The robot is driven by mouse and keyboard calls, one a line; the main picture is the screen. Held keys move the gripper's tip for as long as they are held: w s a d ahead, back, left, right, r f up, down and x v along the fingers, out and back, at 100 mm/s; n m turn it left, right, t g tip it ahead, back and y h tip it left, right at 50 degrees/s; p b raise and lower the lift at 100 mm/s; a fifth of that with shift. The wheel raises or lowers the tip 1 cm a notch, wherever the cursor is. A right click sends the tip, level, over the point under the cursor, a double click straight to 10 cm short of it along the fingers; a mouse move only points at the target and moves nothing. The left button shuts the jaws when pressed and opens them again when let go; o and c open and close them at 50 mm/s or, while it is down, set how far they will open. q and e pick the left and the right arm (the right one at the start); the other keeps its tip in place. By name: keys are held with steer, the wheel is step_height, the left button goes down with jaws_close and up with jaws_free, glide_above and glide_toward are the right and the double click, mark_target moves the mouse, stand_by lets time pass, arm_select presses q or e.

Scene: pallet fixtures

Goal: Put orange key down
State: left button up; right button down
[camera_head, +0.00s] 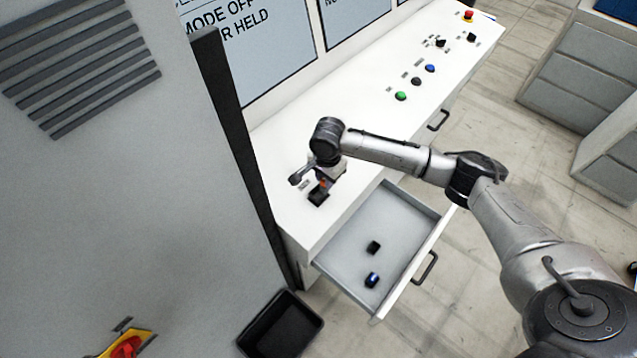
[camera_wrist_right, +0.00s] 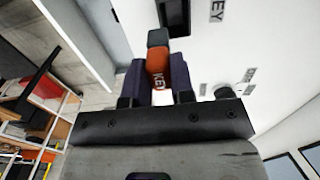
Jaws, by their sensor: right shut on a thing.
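The orange key (camera_head: 323,185) is held by my right gripper (camera_head: 325,178) just above the white console top. In the right wrist view the orange key (camera_wrist_right: 158,68), with white "KEY" lettering and a dark end, sits between the two dark fingers of my right gripper (camera_wrist_right: 158,82). The gripper is shut on it. A black holder (camera_head: 318,197) on the console lies right below the key; it also shows as a dark square (camera_wrist_right: 173,14) beyond the key's end. I cannot tell whether key and holder touch. My left gripper is not in view.
The console drawer (camera_head: 345,249) stands open, with a black block (camera_head: 373,247) and a dark blue-ended block (camera_head: 372,280) inside. Console buttons, including a green one (camera_head: 400,96), lie farther back. A grey cabinet (camera_head: 130,190) stands at left, a black bin (camera_head: 281,328) on the floor.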

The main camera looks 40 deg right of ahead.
steer(key=shift+w+a+f+p, duration=0.15)
steer(key=shift+w+f, duration=0.2)
steer(key=shift+f, duration=0.55)
steer(key=shift+w+a+f+p, duration=0.2)
steer(key=shift+w+f, duration=0.1)
steer(key=shift+f, duration=0.6)
steer(key=shift+w+a+f+p, duration=0.15)
steer(key=shift+w+f, duration=0.2)
steer(key=shift+f, duration=0.55)
steer(key=shift+f, duration=0.1)
steer(key=c, duration=1)
jaws_free()
